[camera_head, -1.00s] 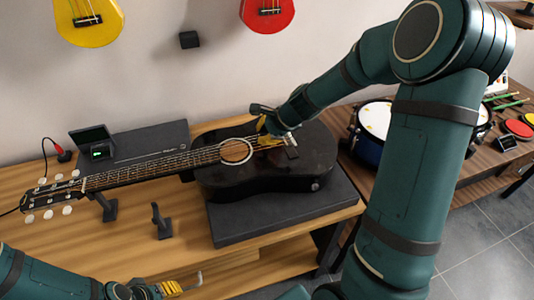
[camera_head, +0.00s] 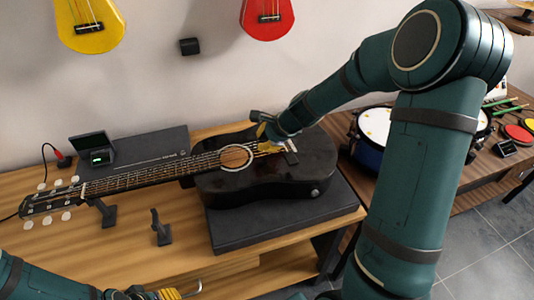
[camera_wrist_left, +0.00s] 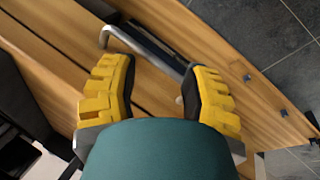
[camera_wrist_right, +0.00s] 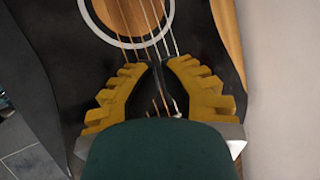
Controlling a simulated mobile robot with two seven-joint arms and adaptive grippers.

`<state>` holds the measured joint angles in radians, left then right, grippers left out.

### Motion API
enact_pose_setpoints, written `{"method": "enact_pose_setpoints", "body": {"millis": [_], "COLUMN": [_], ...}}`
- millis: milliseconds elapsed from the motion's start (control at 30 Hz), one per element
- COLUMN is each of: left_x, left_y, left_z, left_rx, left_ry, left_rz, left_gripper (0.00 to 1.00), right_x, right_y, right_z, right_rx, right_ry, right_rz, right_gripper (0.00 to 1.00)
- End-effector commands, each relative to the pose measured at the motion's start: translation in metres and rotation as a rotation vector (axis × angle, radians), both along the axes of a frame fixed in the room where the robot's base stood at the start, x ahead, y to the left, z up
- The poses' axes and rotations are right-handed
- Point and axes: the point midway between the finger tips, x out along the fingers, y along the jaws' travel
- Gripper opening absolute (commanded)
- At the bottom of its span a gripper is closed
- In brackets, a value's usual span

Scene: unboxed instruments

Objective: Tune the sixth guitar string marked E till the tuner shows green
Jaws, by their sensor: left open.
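The black acoustic guitar (camera_head: 300,178) lies on its back, its headstock (camera_head: 48,202) with white pegs at the left. A small tuner (camera_head: 97,150) with a green-lit screen stands behind the neck. My right gripper (camera_head: 268,140) is over the strings between sound hole and bridge. In the right wrist view its fingertips (camera_wrist_right: 158,68) are close together over the strings (camera_wrist_right: 150,35); whether they meet or hold anything is unclear. My left gripper (camera_head: 178,293) is low at the front table edge, open, with nothing between its fingers (camera_wrist_left: 160,88). Which string is the sixth cannot be told.
A dark flat case (camera_head: 285,222) lies under the guitar body. Two small black stands (camera_head: 161,229) are near the neck. A bent metal bar (camera_wrist_left: 125,38) is just beyond the left fingers. Drums (camera_head: 376,125) stand at the right. The table's front left is clear.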

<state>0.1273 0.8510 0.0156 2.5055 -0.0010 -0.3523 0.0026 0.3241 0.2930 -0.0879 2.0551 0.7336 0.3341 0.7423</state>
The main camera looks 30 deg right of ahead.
Motion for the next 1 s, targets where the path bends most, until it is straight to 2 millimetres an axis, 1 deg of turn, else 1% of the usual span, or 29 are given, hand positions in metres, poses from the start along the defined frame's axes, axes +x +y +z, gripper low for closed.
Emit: {"method": "enact_pose_setpoints", "body": {"millis": [400,700,1000], "left_x": [-0.0001,-0.0001,-0.0001], "left_y": [-0.0001,0.0000,0.0000], "left_z": [-0.0004,-0.0088,-0.0080], "left_rx": [0.000,0.000,0.000], "left_ry": [0.000,0.000,0.000], "left_rz": [0.000,0.000,0.000], "left_gripper": [0.47,0.47,0.47], "right_x": [0.0000,-0.0001,0.0000], "right_y": [0.0000,0.0001,0.0001], "right_z": [-0.0004,-0.0094,-0.0085], "right_rx": [0.000,0.000,0.000], "right_ry": [0.000,0.000,0.000], "right_rz": [0.000,0.000,0.000], "right_gripper": [0.00,0.00,0.00]}}
